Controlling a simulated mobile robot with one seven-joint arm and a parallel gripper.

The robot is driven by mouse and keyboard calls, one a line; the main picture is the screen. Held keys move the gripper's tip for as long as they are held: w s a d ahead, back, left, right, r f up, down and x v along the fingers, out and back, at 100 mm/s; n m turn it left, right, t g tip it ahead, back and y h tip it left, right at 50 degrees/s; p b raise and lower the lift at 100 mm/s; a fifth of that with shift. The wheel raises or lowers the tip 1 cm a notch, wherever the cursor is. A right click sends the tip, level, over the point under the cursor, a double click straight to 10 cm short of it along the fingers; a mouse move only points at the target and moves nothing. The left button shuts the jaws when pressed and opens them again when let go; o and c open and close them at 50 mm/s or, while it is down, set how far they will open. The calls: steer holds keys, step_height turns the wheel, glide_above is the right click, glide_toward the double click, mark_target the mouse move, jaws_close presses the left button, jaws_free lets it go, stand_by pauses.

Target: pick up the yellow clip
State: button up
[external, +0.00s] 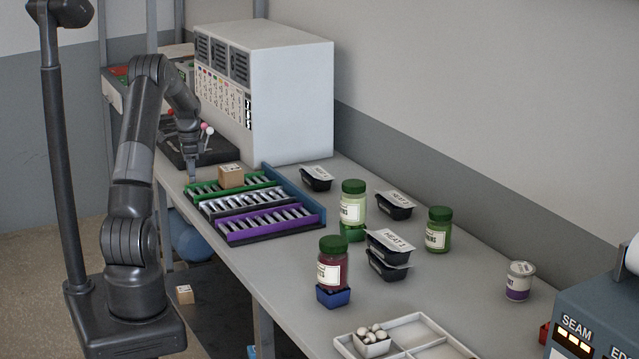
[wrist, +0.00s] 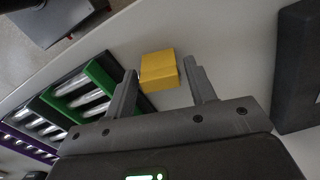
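The yellow clip (wrist: 158,70) shows in the wrist view as a small yellow block on the light grey bench, near its edge. My gripper (wrist: 160,68) is open, with one finger on each side of the clip. Grey bench shows beside the right finger, while the left finger is close to the clip's left side; whether they touch is not clear. In the external view my gripper (external: 191,178) is low over the bench, at the far left corner of the roller rack. I cannot make out the clip there.
The roller rack (external: 234,239) with green, white and purple strips lies close beside my gripper, a cardboard box (external: 231,176) on its far end. A dark lever panel (external: 212,155) stands behind. Jars and black tubs stand further right. The bench edge is near.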

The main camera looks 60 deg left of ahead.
steer(key=c, duration=0.8)
steer(key=shift+o, duration=0.2)
